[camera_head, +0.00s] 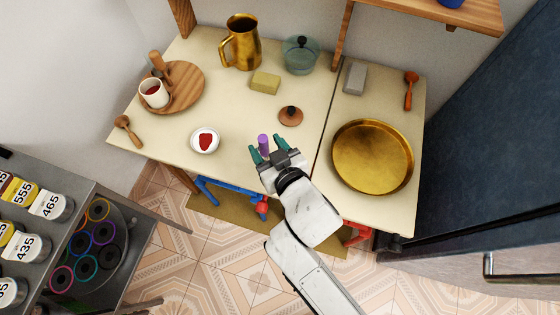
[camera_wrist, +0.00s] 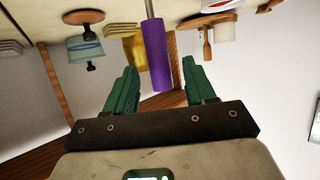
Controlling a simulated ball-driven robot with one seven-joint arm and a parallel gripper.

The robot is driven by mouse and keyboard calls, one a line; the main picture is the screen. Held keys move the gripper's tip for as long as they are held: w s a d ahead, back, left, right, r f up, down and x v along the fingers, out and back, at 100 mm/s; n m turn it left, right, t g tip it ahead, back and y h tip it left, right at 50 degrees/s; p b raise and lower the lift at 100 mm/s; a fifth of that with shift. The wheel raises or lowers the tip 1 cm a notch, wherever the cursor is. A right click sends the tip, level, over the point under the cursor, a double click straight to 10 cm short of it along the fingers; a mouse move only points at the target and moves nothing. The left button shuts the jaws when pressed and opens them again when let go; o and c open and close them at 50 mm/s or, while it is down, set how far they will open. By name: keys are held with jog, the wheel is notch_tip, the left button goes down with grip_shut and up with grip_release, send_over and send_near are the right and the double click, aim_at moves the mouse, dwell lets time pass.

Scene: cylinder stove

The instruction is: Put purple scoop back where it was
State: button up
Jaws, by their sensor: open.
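The purple scoop's handle (camera_head: 263,143) shows near the front edge of the cream table in the head view. In the wrist view the purple handle (camera_wrist: 158,65) stands between the fingers, with a thin metal shaft running up out of the frame. The scoop's far end is not visible. My gripper (camera_head: 269,150) has green fingers, spread apart on either side of the handle. The wrist view also shows my gripper (camera_wrist: 160,80) open, with gaps on both sides of the handle.
A white bowl with red contents (camera_head: 205,140) is left of my gripper, and a brown lid (camera_head: 291,117) lies behind it. A gold pan (camera_head: 372,156) is to the right. A gold jug (camera_head: 243,45), yellow block (camera_head: 265,82) and glass pot (camera_head: 300,58) stand farther back.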

jog(key=v, duration=0.8)
jog(key=shift+w, duration=0.1)
jog(key=s+d+f+m+g+h, duration=0.1)
jog(key=d+f+m+g+h, duration=0.15)
jog(key=d, duration=0.75)
jog(key=d+f+m+g+h, duration=0.1)
jog(key=d+m+g+h, duration=0.15)
jog(key=d, duration=0.75)
jog(key=s+d+f+g, duration=0.1)
jog(key=s+f+g, duration=0.1)
jog(key=s, duration=0.2)
jog(key=s+d+f+g, duration=0.2)
jog(key=s, duration=0.3)
jog(key=s+d+f+g+h, duration=0.1)
jog(key=s+d+f+g, duration=0.1)
jog(key=s, duration=0.3)
jog(key=shift+d, duration=0.2)
